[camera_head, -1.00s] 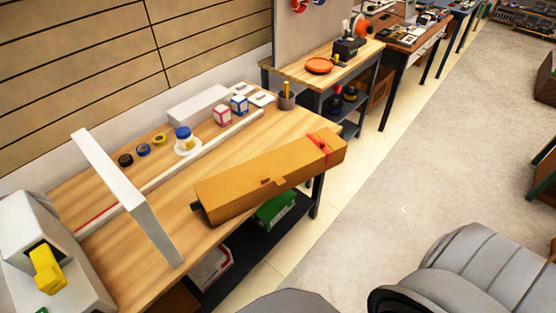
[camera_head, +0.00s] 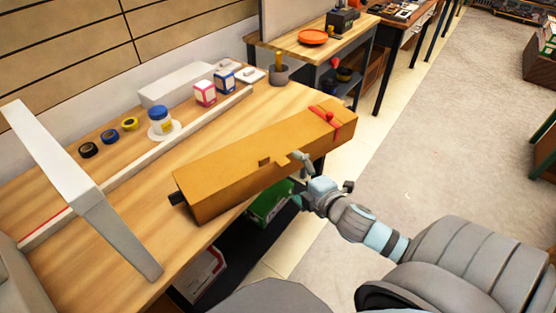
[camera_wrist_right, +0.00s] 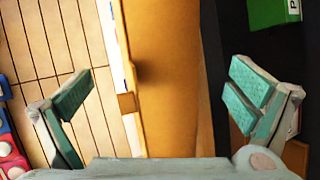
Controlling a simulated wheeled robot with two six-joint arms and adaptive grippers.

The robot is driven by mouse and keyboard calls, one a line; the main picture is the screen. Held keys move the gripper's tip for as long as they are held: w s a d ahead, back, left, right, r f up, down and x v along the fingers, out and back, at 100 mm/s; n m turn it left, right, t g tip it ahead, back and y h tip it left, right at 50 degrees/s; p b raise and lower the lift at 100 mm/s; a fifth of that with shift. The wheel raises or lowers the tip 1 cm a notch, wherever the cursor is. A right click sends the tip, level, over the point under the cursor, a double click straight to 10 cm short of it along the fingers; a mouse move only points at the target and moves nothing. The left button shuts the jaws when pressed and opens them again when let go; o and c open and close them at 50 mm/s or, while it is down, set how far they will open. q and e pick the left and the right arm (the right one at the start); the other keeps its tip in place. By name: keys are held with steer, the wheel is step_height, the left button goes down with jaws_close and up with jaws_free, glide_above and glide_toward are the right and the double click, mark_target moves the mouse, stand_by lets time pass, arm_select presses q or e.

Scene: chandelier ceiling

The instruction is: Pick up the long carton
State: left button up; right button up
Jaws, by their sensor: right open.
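The long carton (camera_head: 245,155) is a brown cardboard box with a red ribbon or tape near its far right end. It lies slanted across the front edge of the wooden workbench. My right gripper (camera_head: 303,180) is at the carton's front side, right of its middle, with one finger at the top edge by a small flap. In the right wrist view the carton (camera_wrist_right: 170,70) runs between the two open fingers of the right gripper (camera_wrist_right: 165,105), apart from both pads. My left gripper is not in view.
A white angled frame (camera_head: 80,190) stands at left. A green box (camera_head: 268,203) sits on the shelf below.

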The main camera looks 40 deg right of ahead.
mark_target(293, 171)
steer(key=b+x, duration=0.2)
steer(key=x, duration=0.6)
steer(key=shift+w, duration=0.25)
steer(key=shift+w+f, duration=0.1)
steer(key=shift+w, duration=0.1)
steer(key=shift+s, duration=0.15)
steer(key=c, duration=1.5)
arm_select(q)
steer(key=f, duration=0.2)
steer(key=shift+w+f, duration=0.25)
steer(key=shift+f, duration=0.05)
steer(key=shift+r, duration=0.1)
arm_select(e)
steer(key=shift+r, duration=0.3)
